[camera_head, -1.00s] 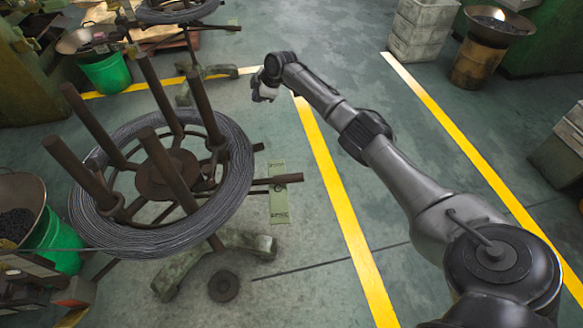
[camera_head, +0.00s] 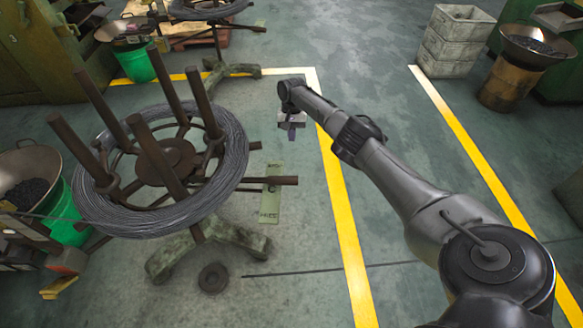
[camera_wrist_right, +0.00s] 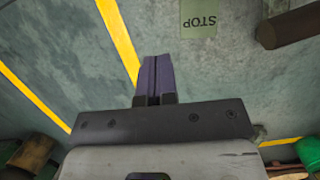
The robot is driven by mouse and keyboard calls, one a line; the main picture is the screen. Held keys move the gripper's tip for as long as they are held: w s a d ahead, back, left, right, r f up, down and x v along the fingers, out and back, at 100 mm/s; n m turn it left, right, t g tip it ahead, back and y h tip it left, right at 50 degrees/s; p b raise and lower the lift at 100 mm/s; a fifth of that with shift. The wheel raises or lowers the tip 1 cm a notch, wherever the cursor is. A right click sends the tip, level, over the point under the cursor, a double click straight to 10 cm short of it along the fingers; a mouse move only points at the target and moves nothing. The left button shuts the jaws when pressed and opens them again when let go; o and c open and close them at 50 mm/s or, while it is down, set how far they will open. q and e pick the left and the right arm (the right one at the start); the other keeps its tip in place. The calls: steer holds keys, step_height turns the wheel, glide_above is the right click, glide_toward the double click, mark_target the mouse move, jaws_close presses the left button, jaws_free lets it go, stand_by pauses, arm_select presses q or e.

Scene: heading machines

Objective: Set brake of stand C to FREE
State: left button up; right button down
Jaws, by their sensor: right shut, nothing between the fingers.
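A stand (camera_head: 196,236) with rusty upright posts carries a coil of grey wire (camera_head: 225,190) in the head view; no letter on it is readable. A brown lever bar (camera_head: 275,181) sticks out to its right, above a pale green floor plate (camera_head: 269,205) with small markings. In the right wrist view, the plate (camera_wrist_right: 198,18) reads STOP, and the end of a brown bar (camera_wrist_right: 288,27) shows to its right. My right gripper (camera_head: 292,133) is beyond the lever bar and apart from it. Its purple fingers (camera_wrist_right: 154,75) are shut and empty. My left gripper is out of view.
Yellow floor lines (camera_head: 345,230) run right of the stand. A second wire stand (camera_head: 210,12) is at the back. Grey crates (camera_head: 455,42) and a bowl on a rusty drum (camera_head: 510,82) stand at the back right. A green bucket (camera_head: 135,64) is at the back left.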

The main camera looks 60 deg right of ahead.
steer(key=s+a+f+b, duration=0.3)
steer(key=a+f+b, duration=0.1)
steer(key=f, duration=0.6)
steer(key=shift+a+b, duration=0.4)
steer(key=shift+a, duration=0.4)
